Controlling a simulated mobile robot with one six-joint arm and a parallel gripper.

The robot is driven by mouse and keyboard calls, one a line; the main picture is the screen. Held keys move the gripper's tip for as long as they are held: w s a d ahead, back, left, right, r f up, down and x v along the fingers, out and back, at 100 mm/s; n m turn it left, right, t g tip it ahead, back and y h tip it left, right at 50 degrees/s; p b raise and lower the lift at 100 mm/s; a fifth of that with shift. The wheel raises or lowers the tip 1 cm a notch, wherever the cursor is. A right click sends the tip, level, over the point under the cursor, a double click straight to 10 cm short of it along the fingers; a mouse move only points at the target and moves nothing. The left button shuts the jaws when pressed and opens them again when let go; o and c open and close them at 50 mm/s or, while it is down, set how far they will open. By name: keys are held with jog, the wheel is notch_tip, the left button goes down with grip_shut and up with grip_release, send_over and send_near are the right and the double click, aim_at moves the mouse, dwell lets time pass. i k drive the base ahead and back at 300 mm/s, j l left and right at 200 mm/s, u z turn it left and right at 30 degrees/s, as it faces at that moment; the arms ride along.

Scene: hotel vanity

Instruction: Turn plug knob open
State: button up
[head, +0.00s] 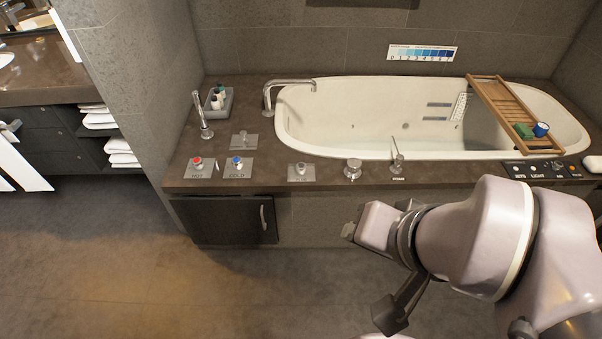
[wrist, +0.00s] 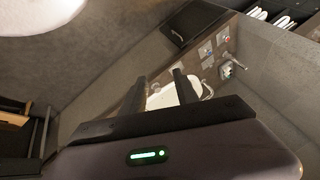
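A round metal knob (head: 353,168) stands on the dark tub deck in front of the white bathtub (head: 345,152). A taller metal lever (head: 397,160) is to its right, and a knob on a square plate (head: 301,169) is to its left. Their labels are too small to read, so I cannot tell which is the plug knob. My gripper (wrist: 160,77) has two dark fingers apart, with nothing seen between them but part of the tub behind. In the head view my arm's end is in front of the tub, below the deck controls in the picture; its fingers are not clear there.
The hot knob (head: 198,164) and cold knob (head: 237,163) sit on plates at the left of the deck. A spout (head: 285,84), a hand shower (head: 202,115) and a grey toiletries tray (head: 217,105) stand behind. A wooden caddy (head: 512,105) spans the tub. Floor at left is clear.

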aim_at(300, 167)
jog(key=i+j, duration=1.3)
jog(key=z, duration=0.05)
